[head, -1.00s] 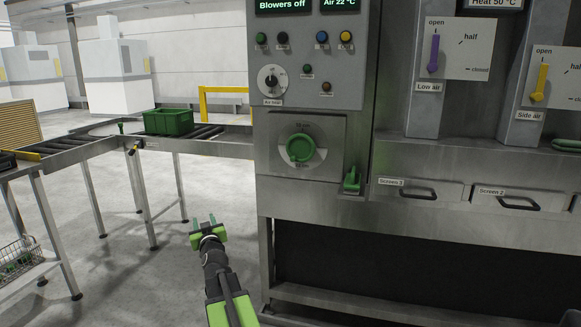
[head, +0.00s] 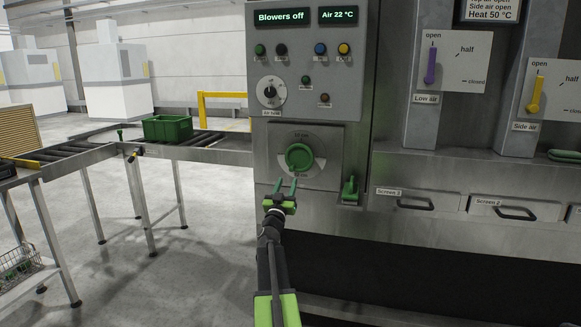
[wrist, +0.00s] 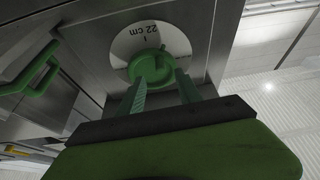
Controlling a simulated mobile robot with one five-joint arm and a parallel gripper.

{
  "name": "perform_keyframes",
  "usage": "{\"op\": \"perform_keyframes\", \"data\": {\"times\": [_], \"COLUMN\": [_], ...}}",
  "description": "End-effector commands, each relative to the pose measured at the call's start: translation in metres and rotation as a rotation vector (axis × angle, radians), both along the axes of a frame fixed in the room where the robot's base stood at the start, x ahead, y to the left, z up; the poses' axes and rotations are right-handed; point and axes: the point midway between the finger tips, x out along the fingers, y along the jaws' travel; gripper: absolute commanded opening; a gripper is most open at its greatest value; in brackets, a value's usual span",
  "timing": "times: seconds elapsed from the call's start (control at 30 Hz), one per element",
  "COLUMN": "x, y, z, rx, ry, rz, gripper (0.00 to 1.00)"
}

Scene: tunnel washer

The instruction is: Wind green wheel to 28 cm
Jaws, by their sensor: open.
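The green wheel (head: 299,157) is a round knob on a pale dial plate, set in a grey panel on the front of the machine. Its scale lettering is too small to read surely in the head view. In the wrist view the wheel (wrist: 152,68) shows upside down, with "22 cm" on the dial beside it. My gripper (head: 285,186) is open and empty, just below the wheel in the head view. In the wrist view its two green fingers (wrist: 160,92) point at the wheel, one on each side of its near edge; I cannot tell whether they touch it.
A green latch handle (head: 350,190) juts out right of the wheel. Above are a black-and-white selector (head: 270,92) and several coloured buttons. Screen drawers (head: 417,201) lie to the right. A roller conveyor with a green crate (head: 167,128) stands at left, with open floor before it.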

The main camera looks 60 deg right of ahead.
Motion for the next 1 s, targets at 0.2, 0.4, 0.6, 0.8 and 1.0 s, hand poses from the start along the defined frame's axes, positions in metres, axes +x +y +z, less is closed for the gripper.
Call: {"op": "perform_keyframes", "data": {"times": [0.2,0.4,0.6,0.8,1.0], "x": [0.017,0.022,0.023,0.023,0.024], "y": [-0.046,-0.064,-0.066,-0.065,-0.065], "z": [0.023,0.029,0.029,0.029,0.029], "rx": [0.0,0.0,0.0,0.0,0.0], "ry": [0.0,0.0,0.0,0.0,0.0], "rz": [0.0,0.0,0.001,0.002,0.002], "gripper": [0.41,0.41,0.41,0.3,0.04]}}
